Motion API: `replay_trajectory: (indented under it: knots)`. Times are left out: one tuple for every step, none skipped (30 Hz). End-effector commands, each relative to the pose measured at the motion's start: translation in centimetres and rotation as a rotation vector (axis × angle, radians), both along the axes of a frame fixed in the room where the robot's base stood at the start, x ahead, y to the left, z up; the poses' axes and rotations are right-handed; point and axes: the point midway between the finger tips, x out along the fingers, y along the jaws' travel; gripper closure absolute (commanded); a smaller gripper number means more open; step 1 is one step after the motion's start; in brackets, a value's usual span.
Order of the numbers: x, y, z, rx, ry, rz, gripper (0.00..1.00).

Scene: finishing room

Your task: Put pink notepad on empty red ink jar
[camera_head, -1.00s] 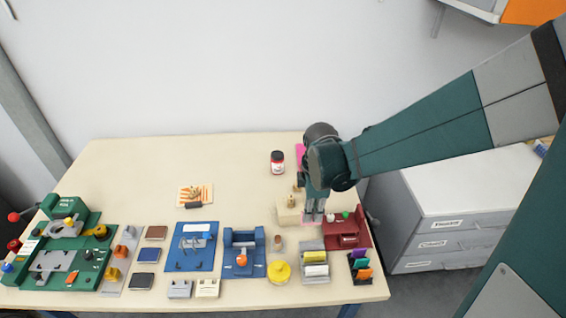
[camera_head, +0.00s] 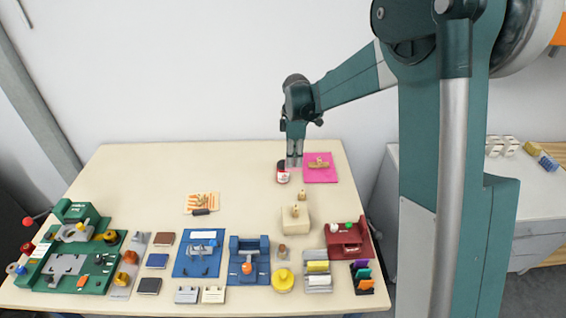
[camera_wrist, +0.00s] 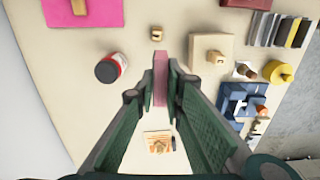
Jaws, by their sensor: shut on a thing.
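My gripper (camera_head: 294,162) is shut on a narrow pink block, the pink notepad (camera_wrist: 160,78), which shows between the fingertips in the wrist view. In the head view the notepad is too small to make out clearly. The ink jar (camera_head: 282,175), with a dark lid and a red and white label, stands at the back of the table. It also shows in the wrist view (camera_wrist: 112,68), left of the held notepad and apart from it. In the head view the fingers partly overlap the jar's right side. Whether the jar is empty cannot be told.
A bright pink sheet (camera_head: 320,174) with a wooden piece on it lies right of the jar. A cream block (camera_head: 295,222) and a small wooden stamp (camera_head: 302,195) stand nearer the front. An orange striped card (camera_head: 200,202) lies left. Several trays and tools line the front edge.

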Motion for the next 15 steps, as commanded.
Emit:
replay_trajectory:
  knots:
    - [1.4,0.4,0.4,0.0,0.0,0.0,1.0]
    - [2.1,0.6,0.6,0.0,0.0,0.0,1.0]
    - [2.9,0.8,0.8,0.0,0.0,0.0,1.0]
    - [3.7,1.0,0.9,0.0,0.0,0.001,1.0]
    - [4.3,1.2,1.1,0.0,0.0,0.001,1.0]
    - [5.2,1.5,1.3,0.0,0.0,0.001,1.0]
    - [5.9,1.7,1.4,0.0,0.0,0.001,1.0]
    - [6.5,1.9,1.5,0.0,0.0,0.001,1.0]
    - [7.4,2.1,1.7,0.0,0.0,0.001,1.0]
    - [8.0,2.3,1.8,0.0,0.0,0.001,1.0]
    - [8.5,2.5,1.9,0.0,0.0,0.001,1.0]
    - [9.2,2.7,2.0,0.0,0.0,0.001,1.0]
    - [9.7,2.9,2.1,0.0,0.0,0.001,1.0]
    - [10.2,3.0,2.1,0.0,0.0,0.001,1.0]
    - [10.8,3.2,2.2,0.0,0.0,0.001,1.0]
